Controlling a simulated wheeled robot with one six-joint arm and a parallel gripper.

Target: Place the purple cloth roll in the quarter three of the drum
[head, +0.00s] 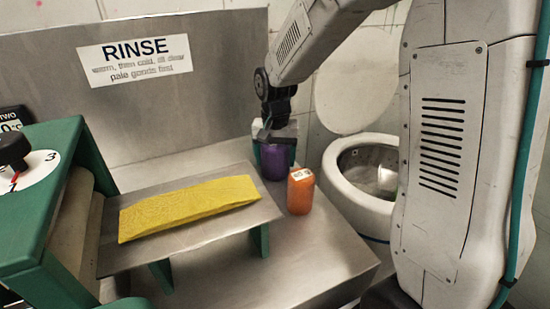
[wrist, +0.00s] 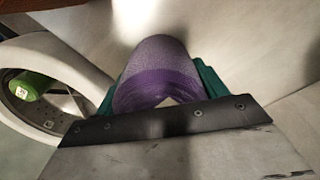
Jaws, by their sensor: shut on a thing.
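The purple cloth roll (head: 273,163) stands upright at the back right of the metal bench, and it also shows in the wrist view (wrist: 158,75). My gripper (head: 275,139) is shut on its upper part, with a teal finger on each side. I cannot tell whether the roll touches the bench. The drum (head: 338,183) is a white-rimmed round opening to the right, with its lid raised. In the wrist view, the drum (wrist: 50,55) is at the left and a green roll (wrist: 32,86) lies inside. Its quarter markings are not readable.
An orange roll (head: 300,191) with a pale tag stands close in front of the purple one. A yellow cloth (head: 190,206) lies on a raised metal shelf (head: 120,260). A green machine with a dial (head: 35,172) is at the left. The front of the bench is clear.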

